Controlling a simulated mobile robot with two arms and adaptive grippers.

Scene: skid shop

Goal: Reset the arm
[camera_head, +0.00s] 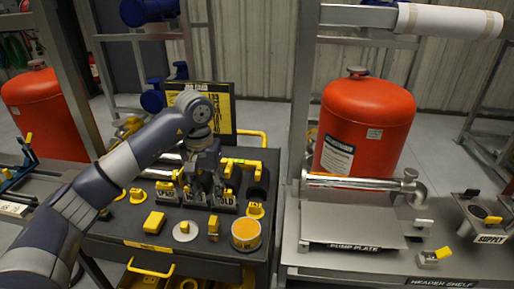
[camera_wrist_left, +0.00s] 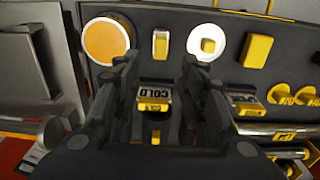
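My left arm (camera_head: 120,170) reaches in from the left over the dark tool cart (camera_head: 120,225). My left gripper (camera_head: 207,188) points down above a row of labelled holders near the cart's middle. In the left wrist view the two fingers (camera_wrist_left: 163,75) stand apart with a gap between them. A yellow-marked holder labelled COLD (camera_wrist_left: 154,97) shows through that gap; I see no thing gripped. Whether the fingertips touch the holders is unclear. My right gripper is not in view.
An orange-topped round container (camera_head: 246,235), a yellow block (camera_head: 154,222) and a white disc (camera_head: 185,231) lie on the cart's front. A job board (camera_head: 222,108) stands behind. A red tank (camera_head: 366,125) and a metal pipe (camera_head: 355,183) stand at right.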

